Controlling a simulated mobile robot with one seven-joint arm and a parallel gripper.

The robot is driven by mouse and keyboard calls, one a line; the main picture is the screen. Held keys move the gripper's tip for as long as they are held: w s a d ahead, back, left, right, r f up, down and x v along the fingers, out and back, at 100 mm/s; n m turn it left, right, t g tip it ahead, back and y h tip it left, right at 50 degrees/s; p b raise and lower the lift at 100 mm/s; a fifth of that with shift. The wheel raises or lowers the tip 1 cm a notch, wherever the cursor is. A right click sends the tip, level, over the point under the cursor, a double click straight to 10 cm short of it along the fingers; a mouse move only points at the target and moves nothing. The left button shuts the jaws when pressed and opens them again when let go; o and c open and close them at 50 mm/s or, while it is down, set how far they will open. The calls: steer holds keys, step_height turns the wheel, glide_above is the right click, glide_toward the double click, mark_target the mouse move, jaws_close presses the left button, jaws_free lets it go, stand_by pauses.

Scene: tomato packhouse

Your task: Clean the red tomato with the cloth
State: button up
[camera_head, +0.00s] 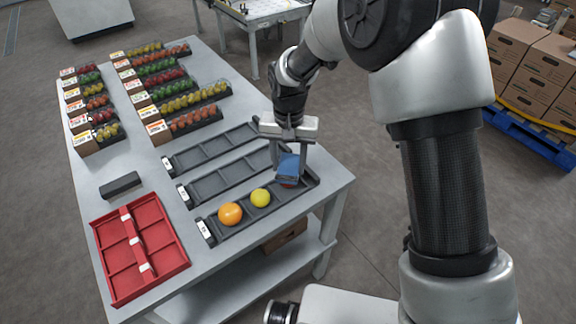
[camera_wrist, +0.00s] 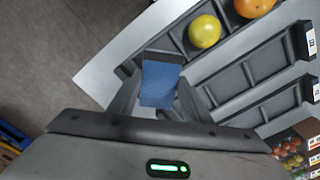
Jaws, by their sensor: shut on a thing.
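My gripper (camera_head: 290,158) is shut on a folded blue cloth (camera_head: 287,166), just above the right end of the front grey tray (camera_head: 238,223). The red tomato (camera_head: 288,184) shows only as a thin red sliver under the cloth, in the tray's right end. The cloth seems to touch it from above. In the wrist view the cloth (camera_wrist: 161,82) is between the two fingers (camera_wrist: 155,95) and hides the tomato. A yellow tomato (camera_head: 260,198) and an orange tomato (camera_head: 230,214) lie in the same tray, to the left.
Two empty grey trays (camera_head: 222,180) lie behind. A red divided tray (camera_head: 158,232) and a dark block (camera_head: 120,186) are at the left. Several filled tomato packs (camera_head: 165,92) stand at the back. The table's right edge (camera_head: 338,190) is close to my gripper.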

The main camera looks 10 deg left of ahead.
steer(key=shift+d+f, duration=0.1)
stand_by(0.3)
steer(key=shift+w+r+p, duration=0.1)
steer(key=shift+r+p, duration=1.9)
steer(key=shift+r, duration=1.05)
